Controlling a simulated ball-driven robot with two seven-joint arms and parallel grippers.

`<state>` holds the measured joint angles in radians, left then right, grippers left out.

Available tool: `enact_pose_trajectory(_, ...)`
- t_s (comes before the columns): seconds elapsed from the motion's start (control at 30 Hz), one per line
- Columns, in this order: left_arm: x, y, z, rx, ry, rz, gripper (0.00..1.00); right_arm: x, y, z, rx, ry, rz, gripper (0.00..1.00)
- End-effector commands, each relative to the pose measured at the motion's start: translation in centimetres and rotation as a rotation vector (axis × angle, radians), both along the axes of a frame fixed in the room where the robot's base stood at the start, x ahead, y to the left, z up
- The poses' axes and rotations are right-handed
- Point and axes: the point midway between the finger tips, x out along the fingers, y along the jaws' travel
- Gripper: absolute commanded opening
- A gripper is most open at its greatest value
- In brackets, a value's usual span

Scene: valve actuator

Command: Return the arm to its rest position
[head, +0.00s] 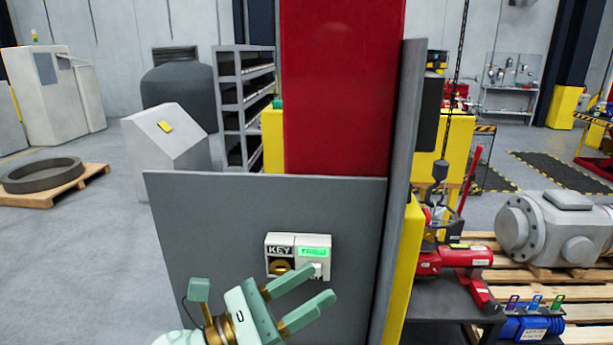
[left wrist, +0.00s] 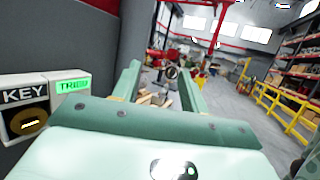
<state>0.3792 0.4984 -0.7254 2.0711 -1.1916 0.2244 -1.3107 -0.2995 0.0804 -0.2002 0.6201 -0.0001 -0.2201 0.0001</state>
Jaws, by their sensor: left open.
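My left gripper (head: 308,303) reaches in from the bottom of the head view, in front of the grey panel (head: 210,230). Its two green fingers are spread apart with nothing between them. The key box (head: 280,256) with a round brass-coloured dial is mounted on the panel, beside a white box with a lit green display (head: 314,252). The upper finger overlaps the lower edge of these boxes in the picture; I cannot tell whether it touches. In the left wrist view the open fingers (left wrist: 160,82) point into the hall, and the key box (left wrist: 24,105) is at the left. My right gripper is not in view.
A red column (head: 340,90) stands behind the panel. To the right are a red tool (head: 450,260), a grey valve body (head: 560,230) on pallets and a dark table with coloured padlocks (head: 535,302). Open floor (head: 80,260) lies to the left.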

Motion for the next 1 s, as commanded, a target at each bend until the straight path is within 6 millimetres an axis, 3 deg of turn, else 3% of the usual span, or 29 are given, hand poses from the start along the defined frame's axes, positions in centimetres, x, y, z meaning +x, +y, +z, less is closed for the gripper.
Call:
enact_pose_trajectory(0.07,1.7,4.0,0.4,-0.336,0.310,0.159,0.44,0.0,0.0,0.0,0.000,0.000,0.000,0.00)
enact_pose_trajectory(0.1,2.6,6.7,-0.3,-0.506,0.468,0.247,0.44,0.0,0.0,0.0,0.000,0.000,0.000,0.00)
enact_pose_trajectory(0.17,3.3,11.2,-2.7,-0.758,0.698,0.385,0.44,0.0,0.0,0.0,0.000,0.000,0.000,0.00)
enact_pose_trajectory(0.2,3.2,14.1,-5.0,-0.920,0.841,0.482,0.44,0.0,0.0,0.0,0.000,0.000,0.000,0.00)
enact_pose_trajectory(0.3,1.1,19.8,-10.8,-1.242,1.099,0.700,0.44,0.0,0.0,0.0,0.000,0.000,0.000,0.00)
enact_pose_trajectory(0.4,-2.2,23.5,-15.5,-1.473,1.261,0.891,0.44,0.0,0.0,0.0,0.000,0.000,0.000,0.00)
enact_pose_trajectory(0.6,-9.8,27.9,-21.9,-1.791,1.427,1.227,0.44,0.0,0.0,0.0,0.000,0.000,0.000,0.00)
enact_pose_trajectory(0.73,-15.2,29.7,-24.6,-1.946,1.468,1.445,0.44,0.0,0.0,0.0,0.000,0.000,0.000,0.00)
enact_pose_trajectory(0.83,-14.0,28.6,-30.2,-1.931,1.539,1.453,0.44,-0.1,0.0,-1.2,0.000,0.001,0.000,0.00)
enact_pose_trajectory(1.0,-14.1,27.1,-39.4,-1.929,1.661,1.489,0.44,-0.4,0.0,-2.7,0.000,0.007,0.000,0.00)
